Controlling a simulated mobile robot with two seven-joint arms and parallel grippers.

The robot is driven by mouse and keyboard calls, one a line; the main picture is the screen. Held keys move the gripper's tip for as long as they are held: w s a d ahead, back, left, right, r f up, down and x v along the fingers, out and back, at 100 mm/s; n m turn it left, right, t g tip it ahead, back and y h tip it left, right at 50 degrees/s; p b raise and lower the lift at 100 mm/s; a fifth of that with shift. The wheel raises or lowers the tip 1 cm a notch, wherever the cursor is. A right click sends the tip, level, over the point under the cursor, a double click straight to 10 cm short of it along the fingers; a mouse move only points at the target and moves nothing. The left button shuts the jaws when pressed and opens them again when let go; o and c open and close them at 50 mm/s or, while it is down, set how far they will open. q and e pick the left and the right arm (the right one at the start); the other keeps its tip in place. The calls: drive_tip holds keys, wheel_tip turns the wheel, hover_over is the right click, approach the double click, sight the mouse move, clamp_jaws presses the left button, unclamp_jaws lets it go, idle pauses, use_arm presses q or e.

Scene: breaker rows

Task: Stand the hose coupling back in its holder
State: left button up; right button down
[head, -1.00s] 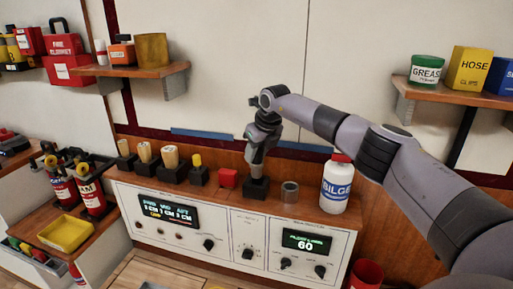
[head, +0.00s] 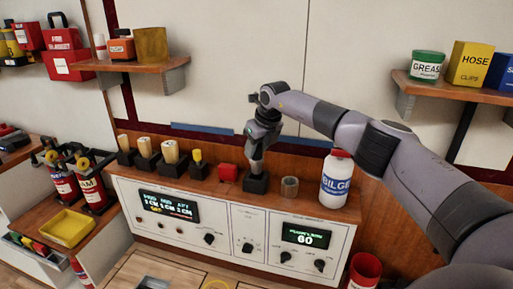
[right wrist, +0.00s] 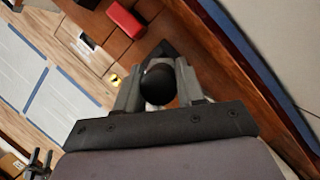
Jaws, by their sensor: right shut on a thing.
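My right gripper (head: 257,168) points down over a black square block (head: 256,184) on the wooden ledge, which looks like the holder. In the right wrist view the gripper (right wrist: 158,98) is shut on the hose coupling (right wrist: 158,82), seen end-on with a dark round top and a paler body below. The black block (right wrist: 167,48) shows partly just beyond it. The fingers hide the coupling's lower end, so I cannot tell whether it is inside the block or just above it. My left gripper is out of view.
A red block (head: 228,172) stands close left of the holder, with a yellow plug (head: 197,157) and wooden plugs (head: 170,151) in black blocks further left. A small grey-brown cylinder (head: 289,187) and the white BILGE bottle (head: 336,179) stand right. The back wall is close behind.

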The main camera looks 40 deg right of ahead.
sight(258, 159)
drive_tip(key=shift+f, duration=0.15)
drive_tip(key=shift+f+b, duration=1.3)
drive_tip(key=shift+f, duration=1.15)
drive_tip(key=c, duration=0.6)
unclamp_jaws()
drive_tip(key=shift+v, duration=3.65)
drive_tip(key=shift+f, duration=0.1)
